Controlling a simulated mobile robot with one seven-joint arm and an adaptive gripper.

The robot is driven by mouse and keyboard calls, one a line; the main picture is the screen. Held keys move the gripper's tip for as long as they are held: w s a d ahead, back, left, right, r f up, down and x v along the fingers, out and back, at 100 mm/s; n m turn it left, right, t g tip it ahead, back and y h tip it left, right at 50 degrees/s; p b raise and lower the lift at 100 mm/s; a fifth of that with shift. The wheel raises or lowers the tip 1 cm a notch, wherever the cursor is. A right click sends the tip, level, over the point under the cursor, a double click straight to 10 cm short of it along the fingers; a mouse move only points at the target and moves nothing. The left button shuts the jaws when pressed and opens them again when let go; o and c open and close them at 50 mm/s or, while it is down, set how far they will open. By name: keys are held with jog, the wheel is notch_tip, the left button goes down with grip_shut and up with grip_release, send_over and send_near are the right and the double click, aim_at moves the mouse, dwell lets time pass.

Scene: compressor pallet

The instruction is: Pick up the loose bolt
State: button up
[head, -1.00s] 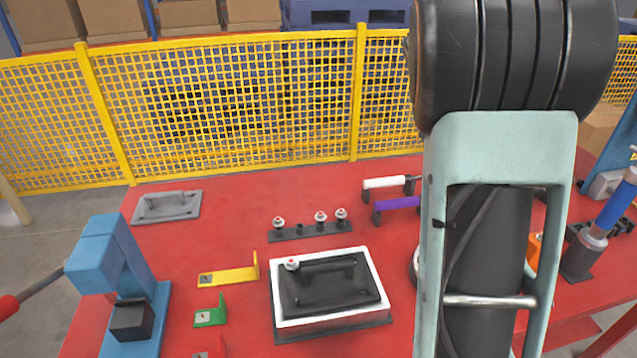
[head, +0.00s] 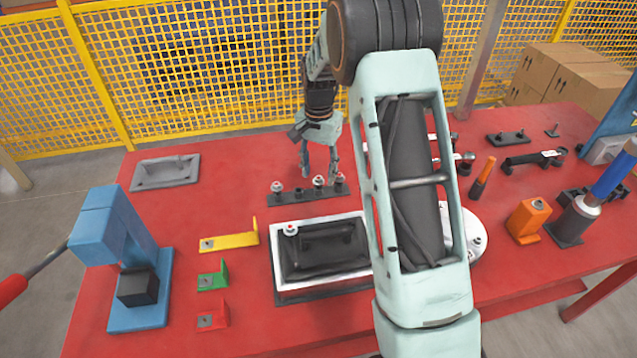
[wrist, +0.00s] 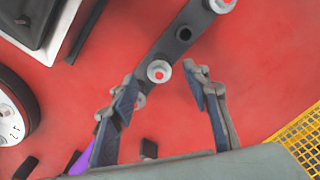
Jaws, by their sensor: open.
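My gripper (head: 319,170) is open and empty, pointing down above the far side of a dark bolt rack (head: 298,196). Bolts with pale heads and red centres stand in the rack: one at its left end (head: 277,187) and two toward its right (head: 318,181) (head: 339,179). In the wrist view one bolt head (wrist: 158,71) shows between the open fingertips (wrist: 162,80), with another (wrist: 138,100) beside the left finger. A similar bolt (head: 290,230) sits at the back left corner of the white-rimmed housing (head: 276,262). I cannot tell which bolt is the loose one.
Yellow (head: 230,241), green (head: 212,279) and red (head: 212,319) brackets lie left of the housing. A blue press (head: 140,245) stands farther left, a grey tray (head: 166,172) behind. Orange and blue-handled items are at the right. Red table is clear around the rack.

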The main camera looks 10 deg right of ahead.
aim_at(319, 177)
notch_tip(319, 177, down, 5)
dwell(0.3)
grip_shut()
